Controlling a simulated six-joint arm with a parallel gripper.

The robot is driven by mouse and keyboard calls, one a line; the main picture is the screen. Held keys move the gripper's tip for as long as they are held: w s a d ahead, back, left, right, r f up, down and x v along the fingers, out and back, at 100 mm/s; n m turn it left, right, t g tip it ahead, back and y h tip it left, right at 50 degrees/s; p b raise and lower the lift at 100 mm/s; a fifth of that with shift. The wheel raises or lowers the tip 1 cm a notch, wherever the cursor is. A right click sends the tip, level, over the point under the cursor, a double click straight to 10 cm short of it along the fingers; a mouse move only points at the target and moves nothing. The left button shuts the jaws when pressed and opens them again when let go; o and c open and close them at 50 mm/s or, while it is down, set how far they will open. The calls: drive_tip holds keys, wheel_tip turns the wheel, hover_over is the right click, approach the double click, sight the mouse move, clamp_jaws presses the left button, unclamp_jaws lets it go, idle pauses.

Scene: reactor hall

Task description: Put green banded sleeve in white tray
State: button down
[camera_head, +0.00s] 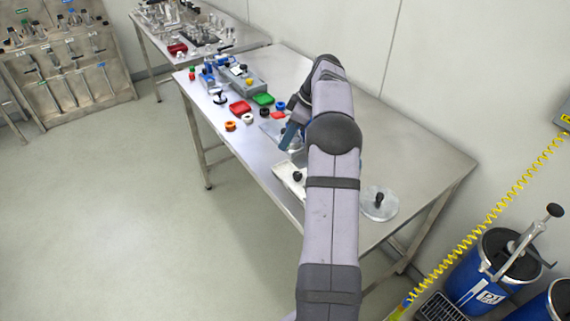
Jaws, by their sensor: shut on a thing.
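My gripper (287,138) is partly in view over the middle of the metal table, left of my forearm. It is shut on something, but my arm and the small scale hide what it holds. A white tray (283,171) lies near the table's front edge, just below my gripper in the picture and partly behind my forearm. A small dark knob-like thing (297,176) shows at the tray. I cannot make out the green banded sleeve for certain.
Left of my gripper on the table (415,160) are a red tray (240,107), a green tray (263,99), and several small rings, including an orange one (230,126). A clear disc with a black knob (379,204) lies right of my arm. The table's right end is clear.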

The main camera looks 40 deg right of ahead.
drive_tip(key=p, duration=0.3)
approach(282, 170)
drive_tip(key=shift+x, duration=2.5)
drive_tip(key=shift+a+f, duration=0.1)
drive_tip(key=shift+a, duration=0.05)
drive_tip(key=c, duration=1.7)
unclamp_jaws()
drive_tip(key=shift+c, duration=0.2)
drive_tip(key=b+v, duration=0.3)
drive_tip(key=v, duration=0.9)
